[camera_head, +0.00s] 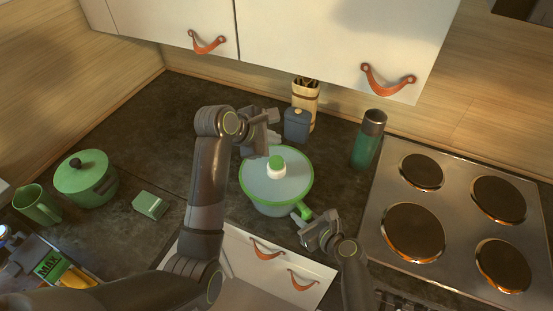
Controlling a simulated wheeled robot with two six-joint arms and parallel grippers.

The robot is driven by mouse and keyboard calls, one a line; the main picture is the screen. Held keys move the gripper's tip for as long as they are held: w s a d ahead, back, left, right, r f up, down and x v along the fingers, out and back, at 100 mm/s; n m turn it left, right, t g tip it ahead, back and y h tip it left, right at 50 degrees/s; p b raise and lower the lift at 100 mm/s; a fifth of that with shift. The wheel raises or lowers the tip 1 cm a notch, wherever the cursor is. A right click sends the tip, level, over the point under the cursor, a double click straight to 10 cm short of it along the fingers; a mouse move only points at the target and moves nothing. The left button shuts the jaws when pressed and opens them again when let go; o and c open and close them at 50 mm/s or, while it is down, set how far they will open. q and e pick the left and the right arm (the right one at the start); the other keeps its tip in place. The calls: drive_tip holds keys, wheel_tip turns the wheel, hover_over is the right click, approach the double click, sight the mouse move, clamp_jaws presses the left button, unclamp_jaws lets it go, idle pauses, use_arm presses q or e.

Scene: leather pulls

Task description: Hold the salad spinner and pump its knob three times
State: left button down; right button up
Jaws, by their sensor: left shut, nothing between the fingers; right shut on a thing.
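The salad spinner (258,187) stands on the dark counter in the middle, a pale bowl and lid with a green rim. Its knob (276,164), green on top and white below, stands up from the middle of the lid. A green handle (303,211) sticks out at its lower right. My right gripper (308,226) is shut on this handle. My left gripper (270,130) is shut and empty, just beyond the knob in the picture and apart from it. How high it is above the lid is hard to tell.
A blue-grey canister (297,125) and a utensil holder (305,97) stand behind the spinner. A green bottle (368,140) and a hob (456,215) are at the right. A green pot (87,179), a mug (37,204) and a small green box (150,205) are at the left.

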drive_tip(key=o, duration=0.9)
drive_tip(key=shift+s, duration=0.1)
